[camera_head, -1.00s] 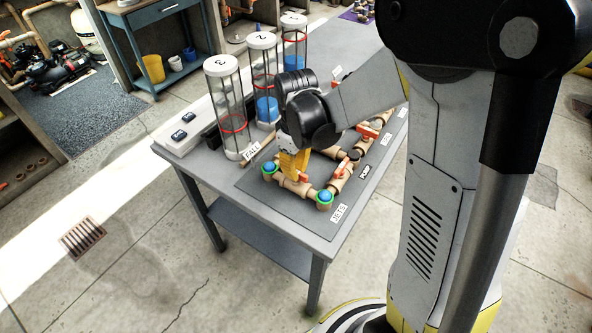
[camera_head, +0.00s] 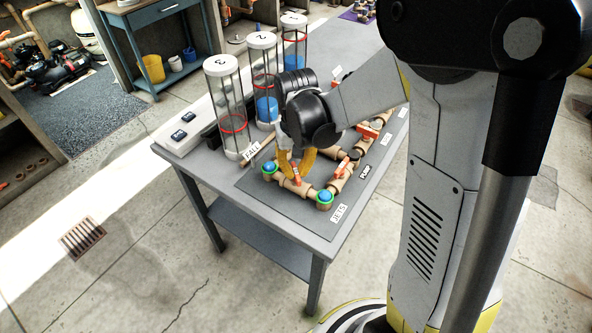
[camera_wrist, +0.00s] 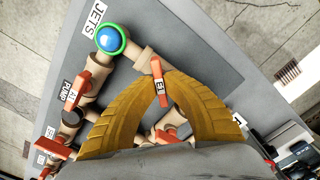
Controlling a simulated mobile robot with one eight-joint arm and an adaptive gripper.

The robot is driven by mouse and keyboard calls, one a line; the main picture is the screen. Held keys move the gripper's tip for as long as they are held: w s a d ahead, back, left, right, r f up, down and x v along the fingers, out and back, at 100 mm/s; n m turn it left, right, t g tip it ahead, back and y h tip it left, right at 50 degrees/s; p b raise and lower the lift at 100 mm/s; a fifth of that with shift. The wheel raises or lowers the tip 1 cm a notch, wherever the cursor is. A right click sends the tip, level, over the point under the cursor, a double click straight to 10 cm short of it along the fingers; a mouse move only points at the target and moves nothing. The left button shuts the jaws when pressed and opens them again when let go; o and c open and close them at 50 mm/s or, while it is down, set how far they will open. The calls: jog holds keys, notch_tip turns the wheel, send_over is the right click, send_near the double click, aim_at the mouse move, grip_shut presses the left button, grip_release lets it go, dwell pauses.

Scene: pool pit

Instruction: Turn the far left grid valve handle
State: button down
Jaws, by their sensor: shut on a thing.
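The orange-red valve handle (camera_head: 295,172) sits on the tan pipe at the near-left end of the grid, between two green-ringed blue caps. In the wrist view this handle (camera_wrist: 157,68) carries a small label and lies between my yellow fingertips. My gripper (camera_head: 292,177) reaches down over it, and its curved fingers are shut on the handle; they also show in the wrist view (camera_wrist: 161,85). The fingers hide much of the pipe beneath.
Other orange handles (camera_wrist: 82,88) stand on the neighbouring pipes. The clear cylinders (camera_head: 228,110) stand behind my gripper, with a FAIL sign (camera_head: 252,150) in front of them. The dark mat (camera_head: 310,222) is clear at the table's near edge.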

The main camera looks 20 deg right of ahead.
aim_at(296, 171)
jog(key=m, duration=0.4)
jog(key=shift+m, duration=0.3)
jog(key=m, duration=0.4)
jog(key=shift+m, duration=0.4)
jog(key=c, duration=1.5)
grip_release()
jog(key=shift+r, duration=0.1)
notch_tip(296, 171, up, 12)
jog(key=shift+s, duration=0.1)
